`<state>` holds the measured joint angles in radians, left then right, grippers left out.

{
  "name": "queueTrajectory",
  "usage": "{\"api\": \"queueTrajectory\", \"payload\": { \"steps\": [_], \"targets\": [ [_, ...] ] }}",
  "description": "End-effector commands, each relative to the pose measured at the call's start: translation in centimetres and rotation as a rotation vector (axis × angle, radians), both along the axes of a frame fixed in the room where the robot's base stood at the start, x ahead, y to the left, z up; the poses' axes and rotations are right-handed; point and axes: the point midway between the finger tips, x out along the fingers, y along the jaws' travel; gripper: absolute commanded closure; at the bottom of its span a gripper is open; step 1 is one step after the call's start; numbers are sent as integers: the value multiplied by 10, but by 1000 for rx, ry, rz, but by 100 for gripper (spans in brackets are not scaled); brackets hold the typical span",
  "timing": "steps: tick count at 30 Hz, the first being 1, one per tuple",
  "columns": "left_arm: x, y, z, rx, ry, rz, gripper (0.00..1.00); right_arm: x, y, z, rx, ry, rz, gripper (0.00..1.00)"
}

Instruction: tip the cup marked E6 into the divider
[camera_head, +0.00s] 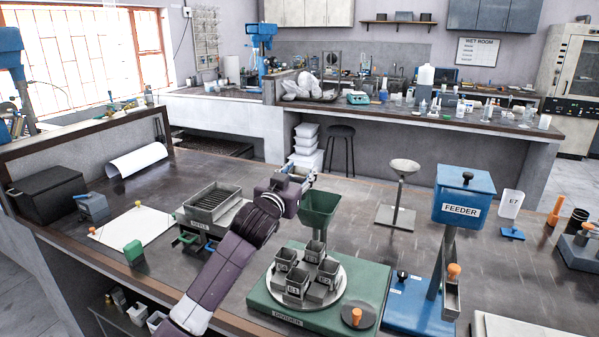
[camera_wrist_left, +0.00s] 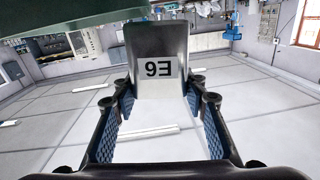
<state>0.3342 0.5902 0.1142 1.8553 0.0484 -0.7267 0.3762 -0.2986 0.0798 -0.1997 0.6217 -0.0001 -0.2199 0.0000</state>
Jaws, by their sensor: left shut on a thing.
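My left gripper (camera_head: 296,179) is shut on the cup marked E6 (camera_head: 303,172), just above and left of the green funnel (camera_head: 320,205) of the divider (camera_head: 266,297). In the left wrist view the grey cup (camera_wrist_left: 158,55) stands between the two finger pads of my left gripper (camera_wrist_left: 160,110), its E6 label upside down in the picture. A dark green edge, seemingly the funnel rim (camera_wrist_left: 70,20), crosses the top left there. The cup's contents are hidden. The divider's round plate (camera_head: 340,290) carries several grey cups, among them E1 and E2. My right gripper is not in view.
The blue feeder (camera_head: 463,200) stands right of the divider. A funnel stand (camera_head: 400,195) is behind it, and an E7 plate (camera_head: 510,205) is at far right. A grey riffle box (camera_head: 213,203) and a white sheet (camera_head: 133,226) lie left of my arm.

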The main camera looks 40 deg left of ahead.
Motion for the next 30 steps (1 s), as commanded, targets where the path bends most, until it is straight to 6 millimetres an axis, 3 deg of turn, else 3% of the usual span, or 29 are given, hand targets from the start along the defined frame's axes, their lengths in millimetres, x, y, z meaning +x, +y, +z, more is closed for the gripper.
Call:
{"api": "queueTrajectory", "payload": {
  "steps": [12, 19, 30],
  "targets": [
    [7, -23, 8, 450, 136, 0, 92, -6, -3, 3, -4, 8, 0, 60],
    [10, -31, -3, 800, 247, 2, 92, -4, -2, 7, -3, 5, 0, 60],
    [11, -34, -3, 790, 242, -3, 92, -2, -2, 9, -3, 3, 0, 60]
  ]
}}
